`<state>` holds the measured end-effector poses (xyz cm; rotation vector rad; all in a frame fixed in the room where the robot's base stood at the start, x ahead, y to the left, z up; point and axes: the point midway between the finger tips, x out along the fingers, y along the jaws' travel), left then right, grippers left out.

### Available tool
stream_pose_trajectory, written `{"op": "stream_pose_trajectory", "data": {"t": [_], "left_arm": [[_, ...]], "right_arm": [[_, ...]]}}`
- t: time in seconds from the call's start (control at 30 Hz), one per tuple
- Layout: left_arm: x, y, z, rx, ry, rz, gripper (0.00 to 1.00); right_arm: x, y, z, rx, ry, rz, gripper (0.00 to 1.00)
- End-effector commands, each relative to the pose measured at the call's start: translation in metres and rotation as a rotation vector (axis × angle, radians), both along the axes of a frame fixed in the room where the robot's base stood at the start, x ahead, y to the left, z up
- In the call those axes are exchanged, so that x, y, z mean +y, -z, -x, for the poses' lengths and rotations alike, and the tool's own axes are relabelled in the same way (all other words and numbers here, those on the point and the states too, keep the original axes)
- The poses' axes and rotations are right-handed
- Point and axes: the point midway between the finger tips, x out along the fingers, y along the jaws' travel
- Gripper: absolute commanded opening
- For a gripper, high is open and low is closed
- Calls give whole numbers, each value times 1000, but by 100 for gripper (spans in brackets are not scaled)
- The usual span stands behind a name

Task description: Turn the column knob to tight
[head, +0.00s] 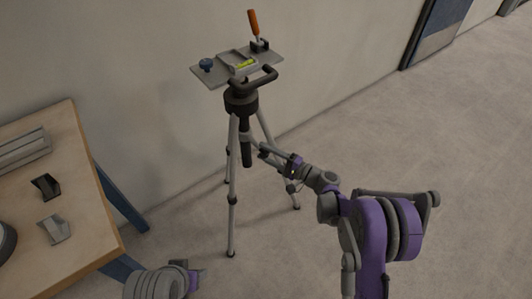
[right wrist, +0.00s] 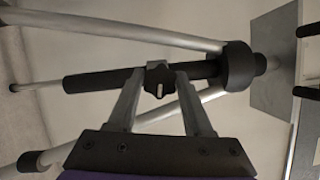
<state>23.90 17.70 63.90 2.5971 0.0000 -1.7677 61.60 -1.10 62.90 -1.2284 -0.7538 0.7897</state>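A tripod stands near the wall, with a dark centre column (head: 246,153) below its head. In the right wrist view the column (right wrist: 95,80) lies sideways, and the dark column knob (right wrist: 159,80) sits on it with a small light mark. My right gripper (right wrist: 159,72) has one finger on each side of the knob. Its fingers are apart, with narrow gaps seeming to show beside the knob; firm contact cannot be made out. In the head view my right gripper (head: 258,148) reaches the column from the right. My left gripper (head: 193,274) is low at the left, its fingers not clear.
The tripod legs (head: 232,190) spread around the column, close to my right gripper. On top is a grey plate (head: 265,66) with an orange-handled lever (head: 254,23), a blue knob (head: 206,65) and a yellow level (head: 244,64). A wooden table (head: 90,225) stands left. Floor at right is clear.

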Motion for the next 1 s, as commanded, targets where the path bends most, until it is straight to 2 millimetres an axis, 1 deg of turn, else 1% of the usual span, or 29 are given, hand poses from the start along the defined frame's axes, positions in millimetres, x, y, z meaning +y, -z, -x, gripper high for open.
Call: {"op": "stream_pose_trajectory", "data": {"t": [0.03, 0.1, 0.13, 0.4, 0.53, 0.67, 0.9, 1.0], "left_arm": [[0, 0, 0, 0, 0, 0, 57], [0, 0, 0, 0, 0, 0, 57], [0, 0, 0, 0, 0, 0, 57], [0, 0, 0, 0, 0, 0, 57], [0, -2, 0, 0, 0, 0, 57], [0, -5, 1, 1, 0, 0, 57], [0, -12, 2, 0, 0, 0, 57], [0, -14, 3, 0, 0, 0, 57]], "right_arm": [[0, 0, 0, 0, 0, 0, 60], [0, 0, 0, 0, 0, 0, 73], [0, 0, 0, 0, 0, 0, 78], [0, 0, 0, -1, 0, 1, 78], [-8, 0, 4, -1, 1, 1, 78], [-26, 1, 15, -1, 3, 2, 78], [-68, 5, 41, -1, 3, 1, 78], [-80, 6, 49, -1, 2, 1, 78]]}}
